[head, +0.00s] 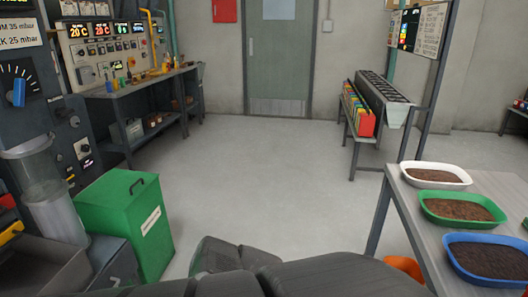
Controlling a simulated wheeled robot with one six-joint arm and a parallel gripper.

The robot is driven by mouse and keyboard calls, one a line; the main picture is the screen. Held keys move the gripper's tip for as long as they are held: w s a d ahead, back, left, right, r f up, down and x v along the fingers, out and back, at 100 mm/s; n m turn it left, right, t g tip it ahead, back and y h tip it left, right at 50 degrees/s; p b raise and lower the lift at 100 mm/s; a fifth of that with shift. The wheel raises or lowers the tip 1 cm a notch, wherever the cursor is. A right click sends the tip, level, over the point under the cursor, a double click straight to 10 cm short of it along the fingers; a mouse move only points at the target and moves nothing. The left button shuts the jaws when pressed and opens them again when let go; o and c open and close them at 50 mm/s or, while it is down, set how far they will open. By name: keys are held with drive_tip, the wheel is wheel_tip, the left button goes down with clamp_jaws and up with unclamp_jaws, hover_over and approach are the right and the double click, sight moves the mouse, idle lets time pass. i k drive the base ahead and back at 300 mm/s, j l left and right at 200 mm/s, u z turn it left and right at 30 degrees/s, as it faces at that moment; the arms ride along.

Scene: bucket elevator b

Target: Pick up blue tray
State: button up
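The blue tray (478,279) stands on the table at the bottom right, filled with dark brown granular material. Its right end is cut off by the picture edge. The green tray (437,216) stands just behind it, and the white tray (411,180) behind that. Both hold brown material too. Dark links of my arm show along the bottom edge, left of the table. My gripper is not in view.
The grey table (403,208) has its left edge near the trays. An orange bucket (404,266) is on the floor beside it. A green lidded bin (122,215) and control panels stand at left. A bench rack (381,100) stands behind. The middle floor is clear.

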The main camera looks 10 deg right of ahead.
sight(487, 260)
drive_tip(key=z, duration=2.4)
